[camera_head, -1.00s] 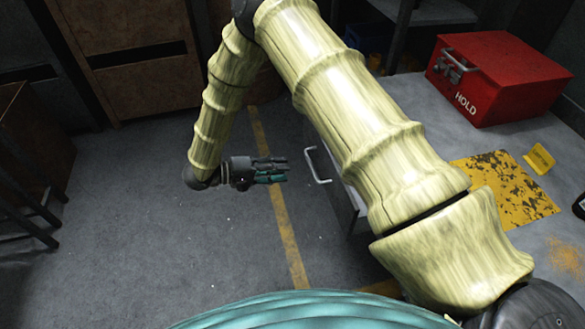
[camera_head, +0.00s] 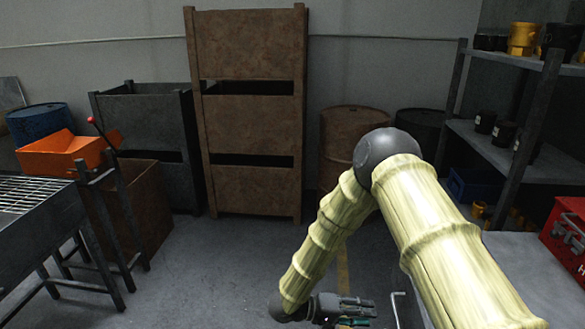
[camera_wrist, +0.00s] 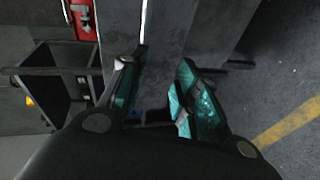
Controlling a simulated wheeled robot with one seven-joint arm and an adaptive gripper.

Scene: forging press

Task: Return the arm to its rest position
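My arm is bent, its pale yellow ridged links reaching out from the lower right in the head view. My gripper (camera_head: 345,308) hangs low near the bottom edge of the head view, just left of a light metal handle (camera_head: 400,308). In the wrist view, my gripper's two teal-padded fingers (camera_wrist: 158,90) stand apart with nothing held between them. The grey surface of a bench or cabinet (camera_wrist: 180,30) shows beyond them.
A grated table (camera_head: 35,205) is at left. Floor (camera_head: 210,275) left of my gripper is clear.

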